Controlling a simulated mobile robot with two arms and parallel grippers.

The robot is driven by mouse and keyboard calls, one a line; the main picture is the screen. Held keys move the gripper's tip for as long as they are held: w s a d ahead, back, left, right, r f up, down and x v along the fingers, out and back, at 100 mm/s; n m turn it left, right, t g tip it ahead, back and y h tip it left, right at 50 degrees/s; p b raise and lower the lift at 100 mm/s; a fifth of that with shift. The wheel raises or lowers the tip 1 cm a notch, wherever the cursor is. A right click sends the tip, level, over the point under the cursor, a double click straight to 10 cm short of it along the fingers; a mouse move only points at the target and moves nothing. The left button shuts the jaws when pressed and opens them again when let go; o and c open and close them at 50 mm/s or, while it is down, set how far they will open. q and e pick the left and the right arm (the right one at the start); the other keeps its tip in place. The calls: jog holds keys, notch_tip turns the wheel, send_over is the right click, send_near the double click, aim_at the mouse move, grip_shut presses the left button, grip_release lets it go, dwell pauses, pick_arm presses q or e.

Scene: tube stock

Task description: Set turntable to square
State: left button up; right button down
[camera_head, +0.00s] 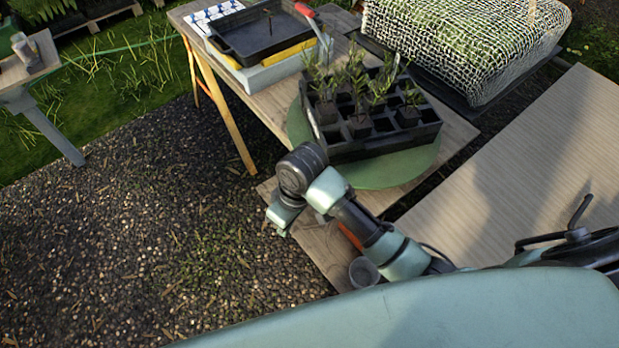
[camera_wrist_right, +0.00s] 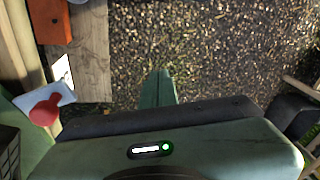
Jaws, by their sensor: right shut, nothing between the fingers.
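The green round turntable (camera_head: 375,175) lies on the wooden table. A black cell tray (camera_head: 385,148) with several seedlings stands on it, and looks turned at an angle to the table's edges. My right gripper (camera_head: 281,222) is shut and empty, just off the table's left edge, apart from the turntable. In the right wrist view its closed fingers (camera_wrist_right: 158,88) point over gravel. The turntable's green edge (camera_wrist_right: 30,135) shows there at the left, with a red knob (camera_wrist_right: 44,112) on a pale plate beside it. My left gripper is not in view.
A black shallow tray (camera_head: 262,40) sits at the table's far end. A net-covered mound (camera_head: 465,40) stands behind right. An orange block (camera_wrist_right: 50,20) and a grey cup (camera_head: 363,271) are near my right arm. Gravel (camera_head: 130,230) left of the table is clear.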

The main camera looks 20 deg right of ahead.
jog(key=w+d+r+n+g+h, duration=0.15)
jog(key=w+d+r+h, duration=0.3)
jog(key=w+r, duration=0.8)
jog(key=s+d+f+p, duration=0.3)
jog(key=d+f, duration=0.1)
jog(key=f, duration=0.7)
jog(key=shift+d+g, duration=0.35)
jog(key=shift+f, duration=0.1)
